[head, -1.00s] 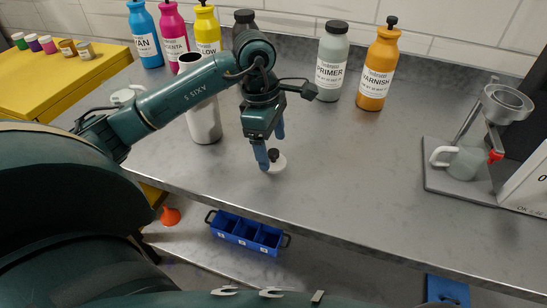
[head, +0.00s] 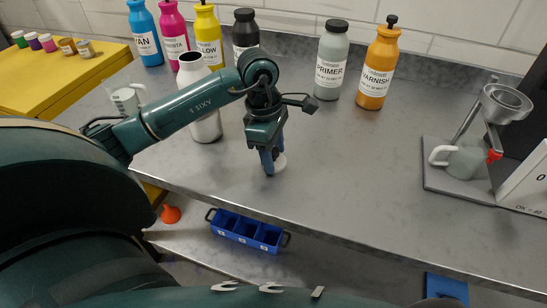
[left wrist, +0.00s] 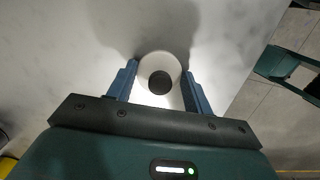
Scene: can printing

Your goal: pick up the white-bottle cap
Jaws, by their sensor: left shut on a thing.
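The white-bottle cap is a white disc with a dark knob; in the left wrist view the cap (left wrist: 148,64) sits between my fingers. My left gripper (head: 270,165) points down and is shut on the cap, which also shows in the left wrist view with my gripper's fingers (left wrist: 160,88) on either side. I cannot tell any gap beneath the cap. The white bottle (head: 207,127) stands upright and uncapped behind my arm. My right gripper is not in view.
The black bottle (head: 245,35), grey primer bottle (head: 331,62) and orange varnish bottle (head: 378,70) stand along the back. A press stand with a mug (head: 465,160) is at right. A blue bin (head: 247,232) is below the counter. The middle counter is clear.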

